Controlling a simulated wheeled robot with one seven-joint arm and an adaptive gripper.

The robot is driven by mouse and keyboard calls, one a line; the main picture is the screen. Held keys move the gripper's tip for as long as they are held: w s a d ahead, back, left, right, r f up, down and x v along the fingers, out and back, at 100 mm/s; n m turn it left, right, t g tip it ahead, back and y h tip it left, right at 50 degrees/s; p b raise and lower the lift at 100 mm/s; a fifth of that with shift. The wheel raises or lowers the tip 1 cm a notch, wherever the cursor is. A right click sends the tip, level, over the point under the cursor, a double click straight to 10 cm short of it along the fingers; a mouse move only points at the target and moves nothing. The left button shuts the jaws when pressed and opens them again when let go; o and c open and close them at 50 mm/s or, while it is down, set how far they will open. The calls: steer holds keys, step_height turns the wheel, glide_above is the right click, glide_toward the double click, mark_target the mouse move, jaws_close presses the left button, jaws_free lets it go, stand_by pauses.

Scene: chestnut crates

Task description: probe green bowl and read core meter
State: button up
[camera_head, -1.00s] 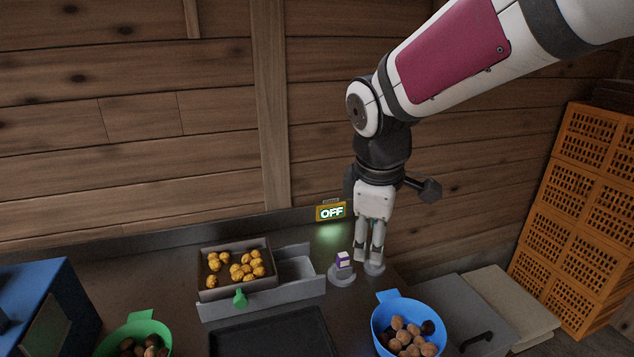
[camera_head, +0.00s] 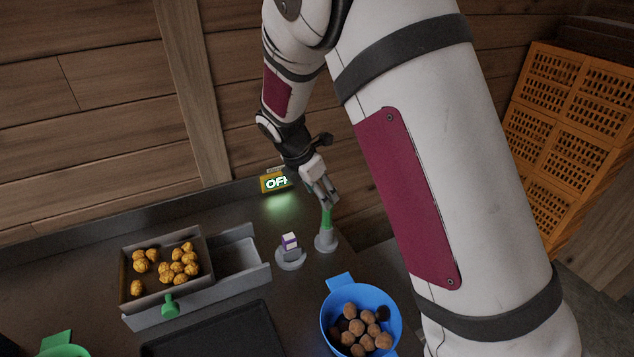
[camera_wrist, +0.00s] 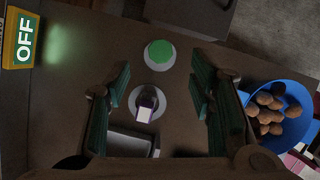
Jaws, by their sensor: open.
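A green bowl (camera_head: 62,351) shows only its handle and rim at the bottom left of the head view. The meter (camera_head: 275,182) on the back ledge glows OFF; the wrist view shows it too (camera_wrist: 22,39). A green-topped upright piece (camera_head: 327,218) stands in a grey round holder (camera_head: 325,241); its round green top (camera_wrist: 160,54) shows in the wrist view. A purple and white block (camera_head: 290,241) sits on a second round base (camera_head: 291,260). My gripper (camera_head: 329,201) is open just above the green top. It seems empty; contact is unclear.
A blue bowl (camera_head: 329,318) of brown nuts stands at the front right. A dark tray (camera_head: 225,335) lies in front. Orange crates (camera_head: 560,130) stand at right.

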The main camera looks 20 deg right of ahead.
mark_target(330, 214)
steer(key=x, duration=1)
steer(key=shift+f+p, duration=0.3)
steer(key=shift+f, duration=0.05)
jaws_close()
steer(key=c, duration=0.7)
jaws_free()
jaws_close()
steer(key=shift+r, duration=0.65)
jaws_free()
steer(key=shift+w, duration=0.1)
jaws_close()
